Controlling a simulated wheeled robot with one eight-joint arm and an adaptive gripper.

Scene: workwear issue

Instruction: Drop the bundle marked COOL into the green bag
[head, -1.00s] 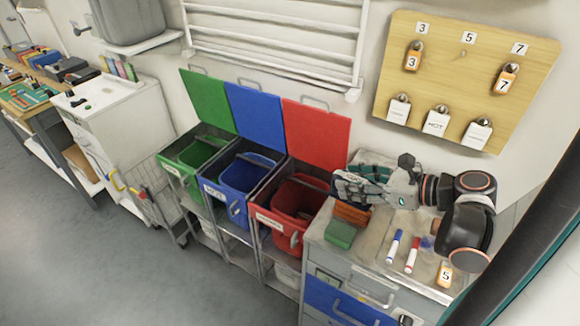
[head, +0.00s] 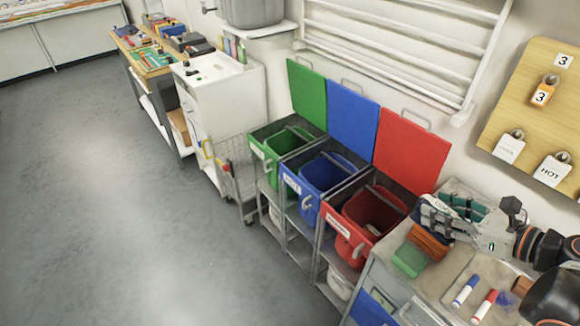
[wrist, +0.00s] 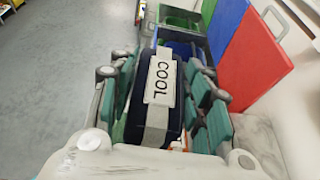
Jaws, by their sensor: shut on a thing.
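My gripper (head: 450,213) is shut on the bundle marked COOL, a dark navy roll with a white band (wrist: 160,82). In the wrist view the bundle sits between both finger pads, and COOL reads clearly on its band. In the head view the gripper mostly hides it, above the drawer cabinet at the lower right. The green bag (head: 287,160) hangs open in the leftmost bin of the row, its green lid (head: 307,98) raised. The gripper is to the right of that bag, apart from it.
The blue bag (head: 322,178) and red bag (head: 370,215) stand open between green bag and gripper, lids raised. Green and orange bundles (head: 428,242) and two markers (head: 466,291) lie on the cabinet. A wire trolley (head: 235,180) stands left of the bins. The floor (head: 130,220) is clear.

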